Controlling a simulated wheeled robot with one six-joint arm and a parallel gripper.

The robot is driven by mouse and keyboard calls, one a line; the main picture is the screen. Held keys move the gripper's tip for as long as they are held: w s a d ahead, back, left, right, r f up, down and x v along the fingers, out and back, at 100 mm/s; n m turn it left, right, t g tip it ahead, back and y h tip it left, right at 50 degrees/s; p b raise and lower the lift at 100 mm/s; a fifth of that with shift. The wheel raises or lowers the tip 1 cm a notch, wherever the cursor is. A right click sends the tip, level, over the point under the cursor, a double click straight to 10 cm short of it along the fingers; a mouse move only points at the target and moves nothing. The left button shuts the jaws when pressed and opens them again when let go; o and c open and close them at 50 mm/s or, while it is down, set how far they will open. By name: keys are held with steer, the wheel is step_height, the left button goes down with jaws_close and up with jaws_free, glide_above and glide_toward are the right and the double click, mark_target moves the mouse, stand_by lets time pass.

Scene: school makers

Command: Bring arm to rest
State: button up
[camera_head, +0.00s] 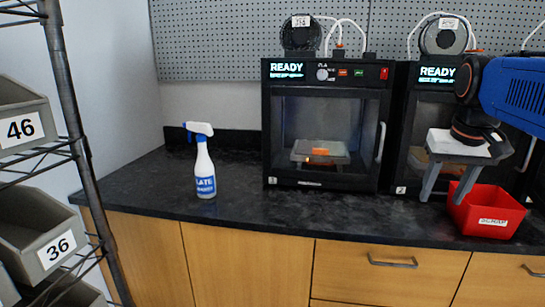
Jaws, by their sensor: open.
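My gripper (445,190) hangs from my blue arm at the right of the head view. Its two grey fingers are apart, with nothing seen between them. The fingertips are in front of the right-hand printer and beside the red scrap bin (486,213). The right fingertip overlaps the bin in the picture; I cannot tell whether they touch.
A black counter (270,205) holds a spray bottle (204,172), a left printer (327,125) with a small orange piece (320,151) inside, and a right printer (420,110) partly hidden by my arm. A wire rack with grey bins (35,232) stands at left. Counter between bottle and corner is clear.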

steer(key=s+a+f+n, duration=0.1)
steer(key=s+a+f, duration=0.3)
steer(key=f, duration=0.2)
steer(key=s+a+f+n+t, duration=0.1)
steer(key=s+a+f, duration=0.3)
steer(key=f, duration=0.3)
steer(key=s+a+f+n+y, duration=0.1)
steer(key=s+a+f, duration=0.3)
steer(key=f, duration=0.3)
steer(key=shift+s+t, duration=0.3)
steer(key=shift+s, duration=0.2)
